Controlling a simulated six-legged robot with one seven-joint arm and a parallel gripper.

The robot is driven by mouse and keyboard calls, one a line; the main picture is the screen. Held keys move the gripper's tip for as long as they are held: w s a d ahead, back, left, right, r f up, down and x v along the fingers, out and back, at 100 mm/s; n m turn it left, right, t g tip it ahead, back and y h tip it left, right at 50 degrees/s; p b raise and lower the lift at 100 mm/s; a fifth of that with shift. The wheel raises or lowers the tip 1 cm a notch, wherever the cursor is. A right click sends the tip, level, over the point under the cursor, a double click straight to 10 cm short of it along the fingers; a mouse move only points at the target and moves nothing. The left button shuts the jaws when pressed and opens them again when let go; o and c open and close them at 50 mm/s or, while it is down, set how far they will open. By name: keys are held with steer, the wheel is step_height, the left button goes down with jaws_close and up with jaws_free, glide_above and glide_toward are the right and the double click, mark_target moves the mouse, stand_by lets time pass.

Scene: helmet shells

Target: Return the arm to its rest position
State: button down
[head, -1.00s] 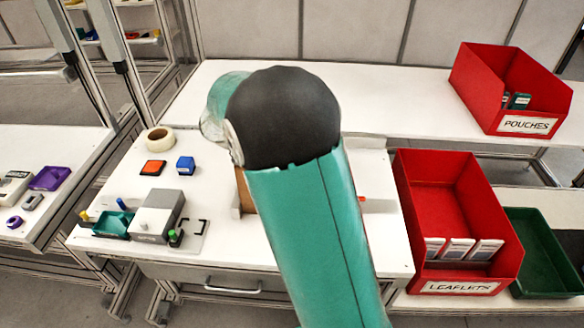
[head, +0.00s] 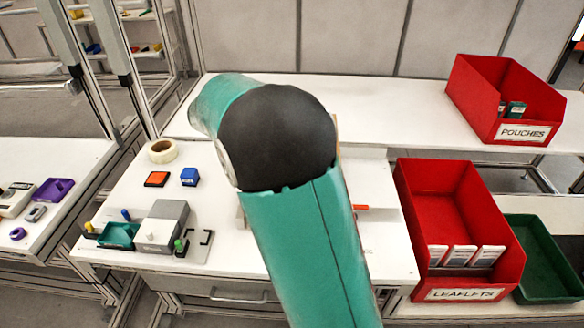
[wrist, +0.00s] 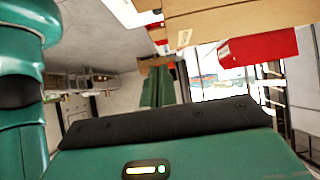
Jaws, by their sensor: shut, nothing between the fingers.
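My green arm with its black elbow cap stands up in the middle of the head view, in front of the workbench (head: 385,235). The upper segment bends away to the left behind the elbow. My gripper is hidden behind the arm in the head view, and I cannot make out its fingers in the wrist view. The wrist view shows my own green body with a lit strip low in the picture and a green arm link at left.
A red leaflets bin (head: 440,200) and a dark green bin (head: 545,250) stand right of the bench. A red pouches bin (head: 480,90) is on the back shelf. A grey box (head: 165,220), tape roll (head: 162,151), orange block (head: 157,179) and blue block (head: 189,176) are on the left.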

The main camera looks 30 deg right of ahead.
steer(key=w+a+r, duration=0.1)
steer(key=w+a, duration=0.3)
steer(key=a, duration=0.1)
steer(key=shift+a+r, duration=0.3)
steer(key=shift+r, duration=0.05)
steer(key=s+a+n+t+y, duration=0.2)
steer(key=s+n+t+y, duration=0.1)
steer(key=s+n, duration=0.4)
steer(key=s+a+r+n+t+y, duration=0.1)
steer(key=s+a+n+t+y, duration=0.2)
steer(key=s+n, duration=0.4)
steer(key=s+a+r+n+t+y, duration=0.1)
steer(key=s+a+n+t+y, duration=0.2)
steer(key=s+n+t, duration=0.2)
steer(key=s+n, duration=0.3)
steer(key=n, duration=0.2)
steer(key=shift+n+t, duration=0.3)
steer(key=shift+n, duration=0.1)
